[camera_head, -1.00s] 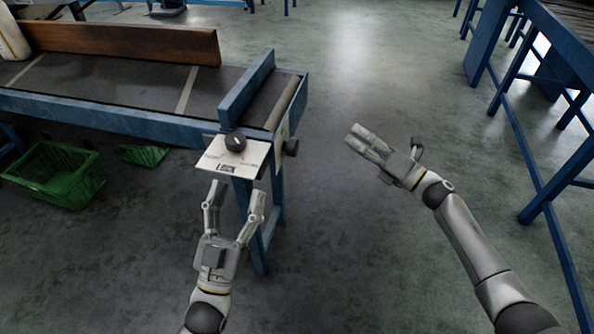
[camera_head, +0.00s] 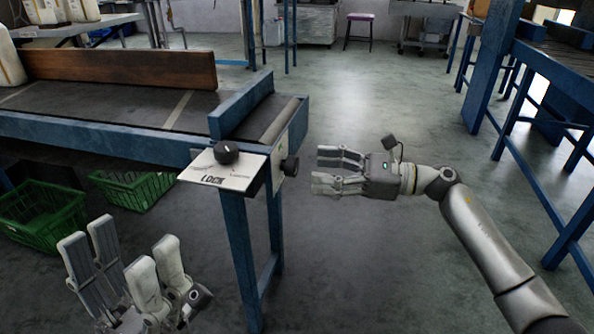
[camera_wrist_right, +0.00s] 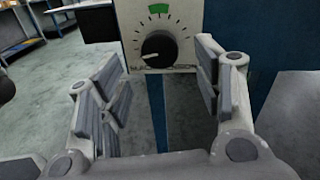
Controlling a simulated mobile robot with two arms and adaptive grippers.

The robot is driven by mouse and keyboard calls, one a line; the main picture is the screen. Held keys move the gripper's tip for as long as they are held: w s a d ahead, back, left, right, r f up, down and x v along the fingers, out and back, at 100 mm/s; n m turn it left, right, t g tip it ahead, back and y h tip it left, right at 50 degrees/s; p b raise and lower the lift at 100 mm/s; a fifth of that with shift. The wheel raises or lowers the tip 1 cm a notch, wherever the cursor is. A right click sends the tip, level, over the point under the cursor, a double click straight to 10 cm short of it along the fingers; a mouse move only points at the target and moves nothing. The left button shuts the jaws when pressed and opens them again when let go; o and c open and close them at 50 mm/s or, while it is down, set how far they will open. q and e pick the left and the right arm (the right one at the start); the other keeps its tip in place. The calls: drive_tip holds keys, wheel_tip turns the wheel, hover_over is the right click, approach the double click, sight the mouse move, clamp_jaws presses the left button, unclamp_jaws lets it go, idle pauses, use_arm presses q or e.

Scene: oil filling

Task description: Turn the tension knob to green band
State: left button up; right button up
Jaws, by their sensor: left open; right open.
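The tension knob (camera_wrist_right: 160,48) is black and sits on a pale dial plate (camera_wrist_right: 132,16) with tick marks in the right wrist view. The green band (camera_wrist_right: 158,8) is at the top of the dial. The knob's white mark points to the lower left, away from the band. In the head view this knob (camera_head: 290,166) sticks out from the conveyor's end. My right gripper (camera_head: 322,170) is open and empty, just right of the knob, with its fingers pointing at it and a gap between. My left gripper (camera_head: 122,242) is open and empty at the lower left.
A tilted panel marked LOCK (camera_head: 240,178) with another black knob (camera_head: 226,152) stands left of the tension knob. The blue conveyor frame (camera_head: 110,134) runs left. Green crates (camera_head: 45,215) stand on the floor.

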sight(297, 166)
drive_tip(key=a, duration=0.3)
drive_tip(key=w+a+b, duration=0.1)
drive_tip(key=a, duration=0.2)
drive_tip(key=shift+w, duration=0.1)
drive_tip(key=shift+d, duration=0.1)
drive_tip(key=shift+c, duration=0.4)
drive_tip(key=c, duration=0.9)
